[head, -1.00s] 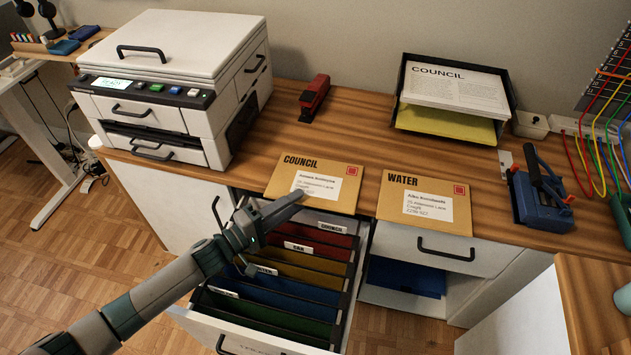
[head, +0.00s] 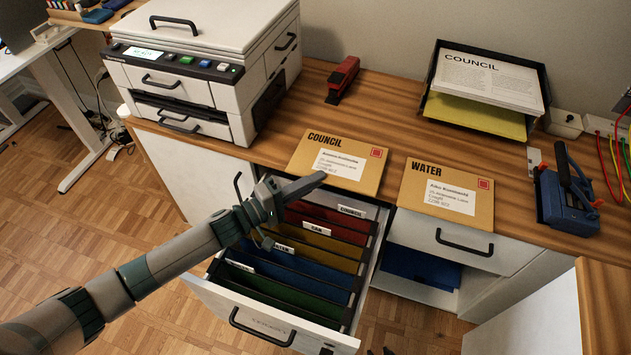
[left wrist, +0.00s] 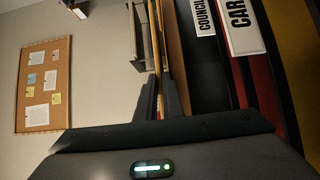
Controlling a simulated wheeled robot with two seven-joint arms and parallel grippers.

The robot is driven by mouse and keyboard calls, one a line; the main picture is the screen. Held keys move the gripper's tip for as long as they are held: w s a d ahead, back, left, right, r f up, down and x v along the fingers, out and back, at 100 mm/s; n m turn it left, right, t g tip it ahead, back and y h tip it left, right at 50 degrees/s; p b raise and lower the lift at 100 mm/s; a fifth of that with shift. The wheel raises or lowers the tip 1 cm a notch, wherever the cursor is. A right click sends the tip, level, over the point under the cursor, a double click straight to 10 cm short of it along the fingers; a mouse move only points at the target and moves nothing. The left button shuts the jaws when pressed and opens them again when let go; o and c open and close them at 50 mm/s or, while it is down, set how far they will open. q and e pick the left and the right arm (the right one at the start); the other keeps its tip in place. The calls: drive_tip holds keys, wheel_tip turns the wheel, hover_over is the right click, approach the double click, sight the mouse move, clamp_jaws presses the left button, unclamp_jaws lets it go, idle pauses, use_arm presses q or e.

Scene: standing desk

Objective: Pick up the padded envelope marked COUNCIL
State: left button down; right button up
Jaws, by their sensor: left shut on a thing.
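The padded envelope marked COUNCIL (head: 340,163) is tan with a white address label and a red stamp. It lies flat at the desk's front edge, above the open file drawer. My left gripper (head: 319,178) reaches in at its front edge and is shut on it. In the left wrist view the envelope (left wrist: 157,45) shows edge-on as a thin tan strip between the two fingers (left wrist: 161,98). A similar envelope marked WATER (head: 447,195) lies to its right. Small dark tips at the bottom edge may be my right gripper (head: 381,351); its jaws cannot be made out.
The open drawer (head: 262,328) with several coloured, labelled folders is under my left gripper. A white printer (head: 205,80) stands left, a red stapler (head: 343,78) behind, a paper tray (head: 434,100) at the back and a blue hole punch (head: 566,197) at right.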

use_arm(q)
drive_tip(key=s+d+r, duration=0.5)
drive_tip(key=s+r, duration=0.4)
drive_tip(key=s, duration=0.1)
drive_tip(key=shift+s+d+r, duration=0.15)
drive_tip(key=shift+d+r, duration=0.15)
drive_tip(key=shift+r, duration=0.1)
